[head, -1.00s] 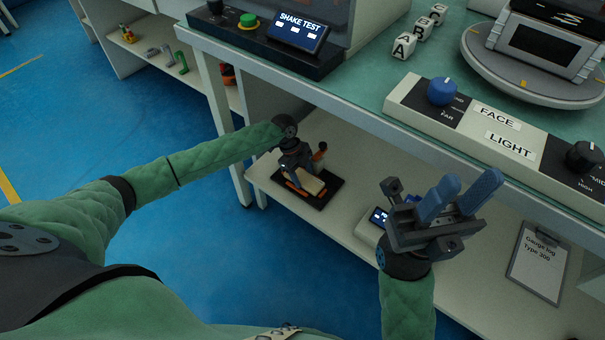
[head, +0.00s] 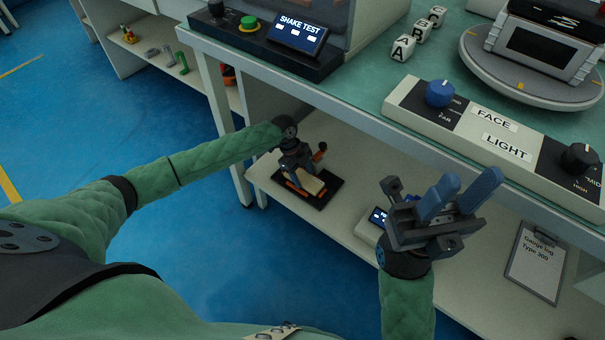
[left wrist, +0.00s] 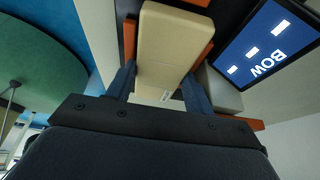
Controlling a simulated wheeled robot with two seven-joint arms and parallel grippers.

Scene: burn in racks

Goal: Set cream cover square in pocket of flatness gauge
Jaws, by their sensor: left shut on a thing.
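The cream cover (left wrist: 172,45) is a flat pale block between the two blue fingers of my left gripper (left wrist: 158,88), which is shut on it. In the head view the cover (head: 311,185) shows beneath my left gripper (head: 303,172), over the flatness gauge (head: 327,193), a black base with orange parts on the lower shelf. In the left wrist view orange edges (left wrist: 130,38) show on both sides of the cover. I cannot tell whether the cover is seated in the pocket. My right gripper (head: 462,195) is open and empty in front of the bench edge.
A dark screen reading BOW (left wrist: 262,50) is close beside the cover. On the lower shelf are a small display unit (head: 378,216), partly behind my right gripper, and a clipboard (head: 537,262). The bench top above carries a FACE LIGHT panel (head: 495,140).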

